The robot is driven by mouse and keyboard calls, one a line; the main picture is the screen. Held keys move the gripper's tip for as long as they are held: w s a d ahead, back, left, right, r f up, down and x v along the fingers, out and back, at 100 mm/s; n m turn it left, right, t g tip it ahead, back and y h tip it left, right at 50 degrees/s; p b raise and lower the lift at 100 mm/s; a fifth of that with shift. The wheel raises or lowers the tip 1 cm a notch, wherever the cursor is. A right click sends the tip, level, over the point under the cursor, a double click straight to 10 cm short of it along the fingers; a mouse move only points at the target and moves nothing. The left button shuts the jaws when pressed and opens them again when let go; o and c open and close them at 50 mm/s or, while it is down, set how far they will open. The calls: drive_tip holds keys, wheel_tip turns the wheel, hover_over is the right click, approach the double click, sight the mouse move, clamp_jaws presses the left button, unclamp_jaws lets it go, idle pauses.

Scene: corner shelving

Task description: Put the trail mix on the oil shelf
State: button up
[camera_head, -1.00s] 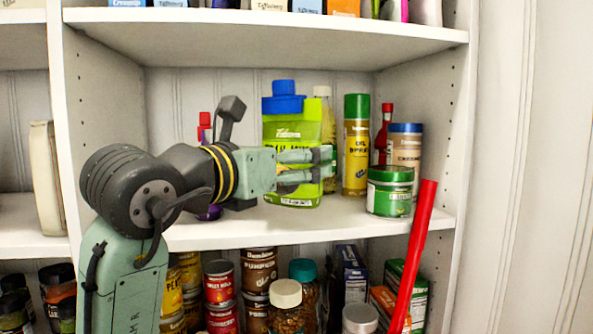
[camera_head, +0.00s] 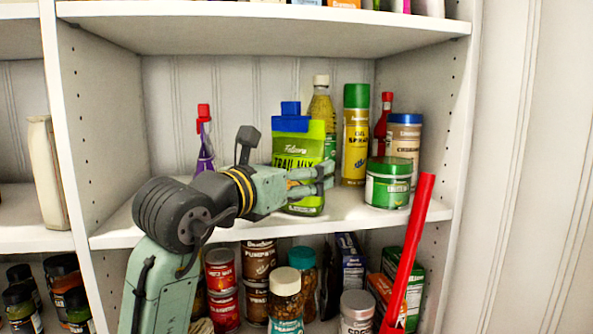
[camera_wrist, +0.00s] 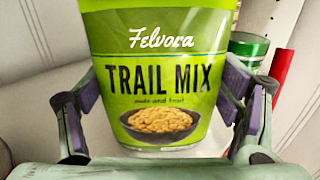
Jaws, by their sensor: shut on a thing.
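Just right of the bag stands a yellow oil spray can (camera_head: 355,140) with a green cap. A bottle of yellow oil (camera_head: 322,106) with a pale cap stands behind the bag, its lower part partly hidden.
A green jar (camera_head: 388,185), a brown canister (camera_head: 404,140) and a red bottle (camera_head: 382,125) crowd the shelf's right. A purple bottle (camera_head: 205,150) stands at left, with free board around it. A red pole (camera_head: 410,250) rises in front at right.

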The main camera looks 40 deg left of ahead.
drive_tip(key=shift+f, duration=0.2)
drive_tip(key=o, duration=1.4)
drive_tip(key=shift+r, duration=0.1)
